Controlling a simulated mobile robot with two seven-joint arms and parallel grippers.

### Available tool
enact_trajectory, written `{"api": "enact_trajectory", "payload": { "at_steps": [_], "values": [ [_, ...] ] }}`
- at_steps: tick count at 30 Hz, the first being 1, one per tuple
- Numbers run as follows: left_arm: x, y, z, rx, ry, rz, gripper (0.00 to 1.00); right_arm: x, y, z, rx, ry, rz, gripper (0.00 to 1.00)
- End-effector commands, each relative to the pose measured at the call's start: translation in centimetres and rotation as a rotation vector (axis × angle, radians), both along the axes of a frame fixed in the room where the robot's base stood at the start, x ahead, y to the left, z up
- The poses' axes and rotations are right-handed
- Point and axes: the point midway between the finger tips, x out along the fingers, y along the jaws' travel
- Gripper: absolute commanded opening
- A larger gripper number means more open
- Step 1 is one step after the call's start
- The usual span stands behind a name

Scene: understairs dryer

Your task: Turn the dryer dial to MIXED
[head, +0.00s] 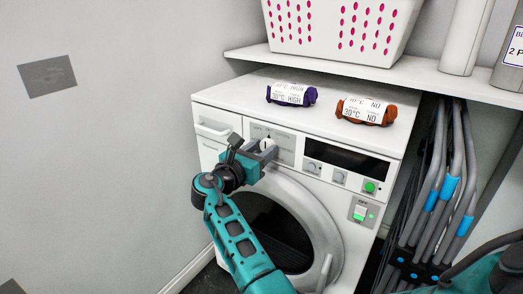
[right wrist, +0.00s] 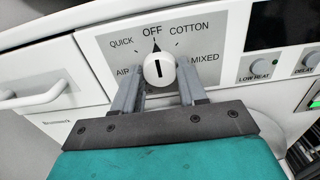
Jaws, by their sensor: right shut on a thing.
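The white dryer (head: 320,165) stands under a shelf. Its dial (right wrist: 159,69) is a white round knob with a black mark, on a grey panel (right wrist: 115,45) lettered AIR, QUICK, OFF, COTTON and MIXED. My right gripper (right wrist: 160,88) is shut on the dial, one finger on each side. In the head view the right gripper (head: 256,153) partly covers the panel and the dial. My left gripper is not in view.
Purple (head: 291,94) and orange (head: 367,110) labelled rolls lie on the dryer. The round door (head: 319,214) is below the panel. A green-lit switch (head: 361,212) and two smaller knobs are to the right. Grey poles (head: 438,185) stand beside the dryer. A basket (head: 340,25) sits on the shelf.

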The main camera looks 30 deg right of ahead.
Motion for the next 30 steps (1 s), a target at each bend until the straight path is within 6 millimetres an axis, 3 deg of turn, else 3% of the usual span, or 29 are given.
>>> {"api": "enact_trajectory", "payload": {
  "at_steps": [14,30],
  "values": [
    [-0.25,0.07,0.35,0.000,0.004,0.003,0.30,0.00,-0.07,0.15,0.034,-0.091,0.001,0.11],
    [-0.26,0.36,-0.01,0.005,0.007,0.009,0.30,0.00,-0.07,-0.03,0.218,-0.532,0.000,0.11]
  ]
}}
